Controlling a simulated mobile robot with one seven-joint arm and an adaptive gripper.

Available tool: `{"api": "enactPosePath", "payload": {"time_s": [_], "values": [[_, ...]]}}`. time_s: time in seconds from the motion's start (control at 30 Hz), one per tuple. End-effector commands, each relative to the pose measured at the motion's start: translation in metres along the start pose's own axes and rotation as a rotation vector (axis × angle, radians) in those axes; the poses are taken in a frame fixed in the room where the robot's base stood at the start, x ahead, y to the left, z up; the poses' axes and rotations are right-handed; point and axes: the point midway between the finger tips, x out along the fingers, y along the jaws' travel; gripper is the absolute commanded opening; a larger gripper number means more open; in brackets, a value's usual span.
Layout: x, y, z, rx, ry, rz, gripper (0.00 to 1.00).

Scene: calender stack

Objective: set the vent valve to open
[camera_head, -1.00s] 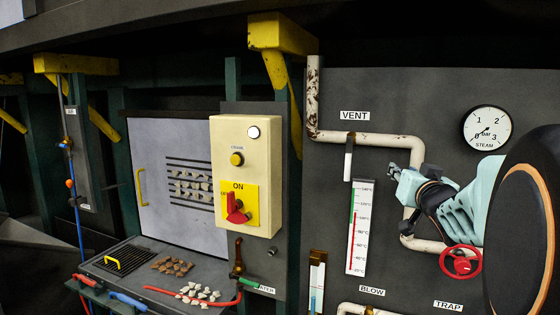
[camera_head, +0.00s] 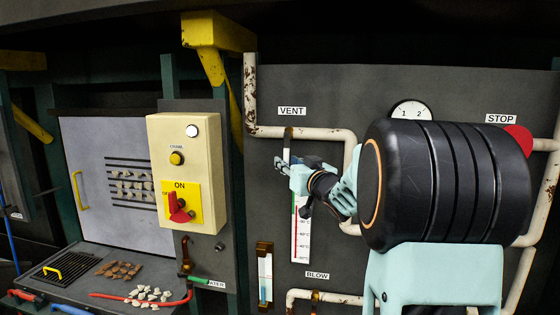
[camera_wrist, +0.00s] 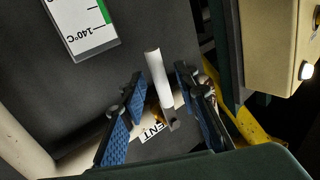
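The vent valve (camera_head: 288,134) sits on the rusty white pipe under the VENT label. Its white lever hangs down, across the horizontal pipe, partly covered by my gripper in the head view. My gripper (camera_head: 281,164) is beside the lower part of the lever in that view. In the wrist view the white lever (camera_wrist: 157,75) stands in the gap between the two blue-padded fingers of my gripper (camera_wrist: 162,108). The fingers are spread, with space on both sides of the lever, and I see no contact. The VENT label (camera_wrist: 152,131) is partly hidden there.
A thermometer plate (camera_head: 300,228) hangs just below my gripper. A cream switch box (camera_head: 187,172) with a red knob is to the left. The steam gauge (camera_head: 411,111) is partly hidden behind my arm. A red STOP button (camera_head: 519,138) is at right.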

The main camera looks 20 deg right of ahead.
Motion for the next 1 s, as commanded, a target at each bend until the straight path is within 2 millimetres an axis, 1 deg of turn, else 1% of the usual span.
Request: {"api": "enactPosePath", "payload": {"time_s": [0.1, 0.2, 0.47, 0.57, 0.73, 1.0], "values": [[0.0102, -0.0007, -0.0003, 0.001, 0.000, -0.001, 0.29], [0.0138, -0.0010, -0.0003, 0.000, 0.001, -0.001, 0.29], [0.0148, -0.0007, -0.0002, 0.000, 0.001, -0.001, 0.29], [0.0147, -0.0006, -0.0002, 0.000, 0.001, 0.000, 0.20], [0.0146, -0.0005, -0.0001, 0.000, 0.001, 0.000, 0.01], [0.0145, -0.0005, -0.0001, 0.000, 0.001, 0.000, 0.00]]}}
